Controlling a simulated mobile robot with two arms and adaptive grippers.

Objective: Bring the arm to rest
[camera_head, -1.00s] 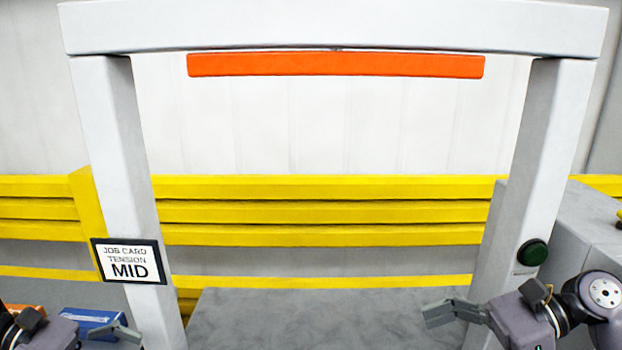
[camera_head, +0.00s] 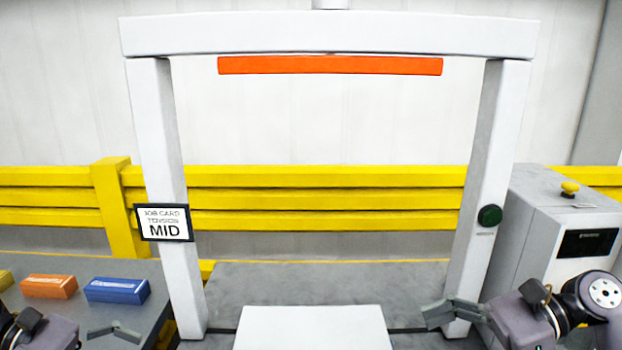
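My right gripper (camera_head: 453,313) is at the lower right, in front of the foot of the right white post. Its fingers point left, and no object shows at them; their gap is hard to make out. My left gripper (camera_head: 114,332) is at the lower left, partly cut off by the frame edge, in front of the grey side table (camera_head: 146,274). No object shows at its fingers.
A white gantry (camera_head: 330,36) with an orange bar (camera_head: 330,66) spans a grey bed with a white panel (camera_head: 313,328). A job card (camera_head: 163,222) reads "MID". A green button (camera_head: 489,215) is on the right post. Blue (camera_head: 117,290) and orange (camera_head: 49,286) blocks lie left. A grey cabinet (camera_head: 560,232) stands right.

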